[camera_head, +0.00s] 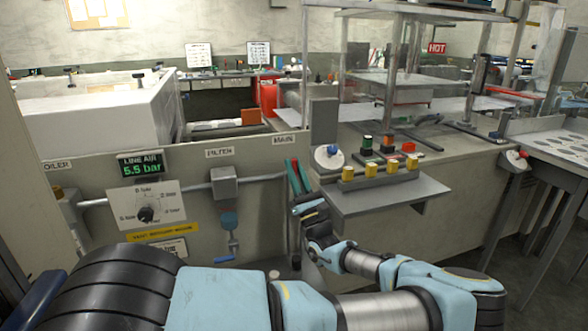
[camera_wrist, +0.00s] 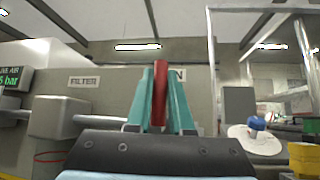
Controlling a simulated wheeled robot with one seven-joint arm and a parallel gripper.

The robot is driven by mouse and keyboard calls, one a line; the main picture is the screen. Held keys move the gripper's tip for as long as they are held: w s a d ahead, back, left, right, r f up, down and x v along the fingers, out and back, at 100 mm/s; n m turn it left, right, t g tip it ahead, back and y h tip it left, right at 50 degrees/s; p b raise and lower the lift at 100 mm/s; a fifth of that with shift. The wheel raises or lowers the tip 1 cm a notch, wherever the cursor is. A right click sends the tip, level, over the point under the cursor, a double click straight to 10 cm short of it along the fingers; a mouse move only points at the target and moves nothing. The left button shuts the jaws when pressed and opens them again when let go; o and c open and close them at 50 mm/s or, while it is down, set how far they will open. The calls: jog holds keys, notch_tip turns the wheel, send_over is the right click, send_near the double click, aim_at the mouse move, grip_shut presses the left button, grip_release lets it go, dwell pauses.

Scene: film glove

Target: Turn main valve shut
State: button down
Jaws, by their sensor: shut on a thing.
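The main valve's red handle (camera_wrist: 159,88) stands upright in the wrist view, between the two teal fingers of my gripper (camera_wrist: 160,72). The fingers are shut on it from both sides. In the head view my gripper (camera_head: 299,170) is at the right end of the grey pipe (camera_head: 262,178), below the MAIN label (camera_head: 284,140), and a bit of the red handle (camera_head: 294,171) shows. The valve body is hidden behind my gripper. The LINE AIR display (camera_head: 140,165) reads 5.5 bar in green.
A filter unit (camera_head: 224,182) sits on the pipe left of my gripper. A grey shelf (camera_head: 385,196) with several yellow buttons and a blue-knobbed white dial (camera_head: 328,157) stand close on the right. A selector panel (camera_head: 146,206) is at the left.

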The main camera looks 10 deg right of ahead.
jog(key=shift+f, duration=0.1)
jog(key=c, duration=0.8)
grip_release()
jog(key=b+v, duration=0.4)
jog(key=v, duration=0.6)
jog(key=shift+s+d+f, duration=0.15)
jog(key=shift+s+f, duration=0.1)
jog(key=shift+f, duration=0.05)
